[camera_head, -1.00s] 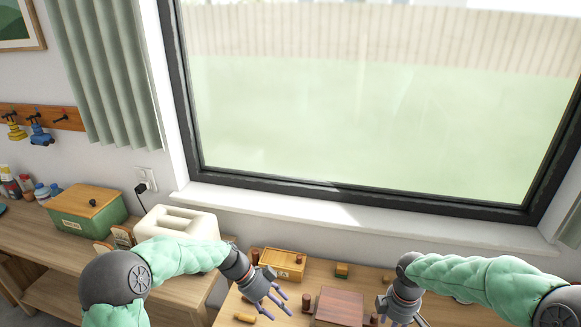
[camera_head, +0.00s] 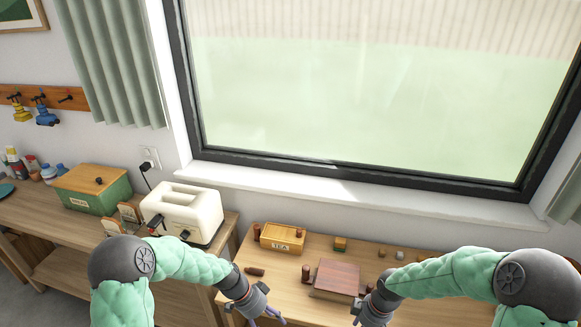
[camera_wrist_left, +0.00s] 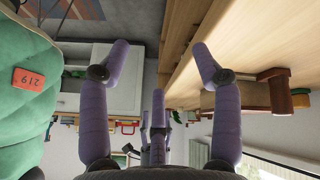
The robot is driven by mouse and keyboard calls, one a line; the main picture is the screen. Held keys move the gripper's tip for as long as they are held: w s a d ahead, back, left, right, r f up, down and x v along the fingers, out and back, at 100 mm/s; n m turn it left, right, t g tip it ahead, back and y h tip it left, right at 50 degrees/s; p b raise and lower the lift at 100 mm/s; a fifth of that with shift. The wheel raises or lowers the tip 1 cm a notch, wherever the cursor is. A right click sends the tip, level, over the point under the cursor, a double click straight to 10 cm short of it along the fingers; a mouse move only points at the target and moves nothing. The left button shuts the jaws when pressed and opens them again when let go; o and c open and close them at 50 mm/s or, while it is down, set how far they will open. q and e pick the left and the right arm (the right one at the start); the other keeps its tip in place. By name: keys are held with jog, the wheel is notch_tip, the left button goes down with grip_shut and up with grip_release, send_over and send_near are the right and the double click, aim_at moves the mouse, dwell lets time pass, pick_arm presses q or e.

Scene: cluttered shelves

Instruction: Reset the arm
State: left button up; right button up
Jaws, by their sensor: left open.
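My left arm comes in from the left in the head view, and its gripper (camera_head: 268,319) is low in the picture at the front left edge of the wooden table (camera_head: 240,290). The fingertips are partly cut off by the bottom edge. In the left wrist view its purple fingers (camera_wrist_left: 162,62) are spread apart with nothing between them. My right arm comes in from the right. Its gripper (camera_head: 368,313) is beside a reddish-brown wooden block (camera_head: 337,277), and its fingers are cut off below, so its opening is hidden.
A tea box (camera_head: 282,239) stands at the back of the table. Small blocks (camera_head: 340,244) are to its right. A cream toaster (camera_head: 182,211) and green bread box (camera_head: 93,190) stand on the left counter. The table edge (camera_wrist_left: 200,50) is close to the left fingers.

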pick_arm(q)
jog(key=s+a+f+n+y, duration=0.1)
jog(key=s+f+n, duration=0.5)
jog(key=s+n, duration=0.2)
jog(key=s+a+f+n+t+y, duration=0.1)
jog(key=s+f+n, duration=0.5)
jog(key=s, duration=0.6)
jog(key=shift+a+f+n+t, duration=0.15)
jog(key=shift+a+n+t, duration=0.15)
jog(key=shift+a+n, duration=0.7)
pick_arm(e)
jog(key=s+a+f+m+y, duration=0.1)
jog(key=s+a+f+m, duration=0.4)
jog(key=s+f, duration=0.2)
jog(key=s+a+f+m+y, duration=0.1)
jog(key=s+a+f+m, duration=0.4)
jog(key=s+f, duration=0.3)
jog(key=shift+a+f+m, duration=0.3)
jog(key=shift+m, duration=0.3)
pick_arm(q)
jog(key=shift+d, duration=0.25)
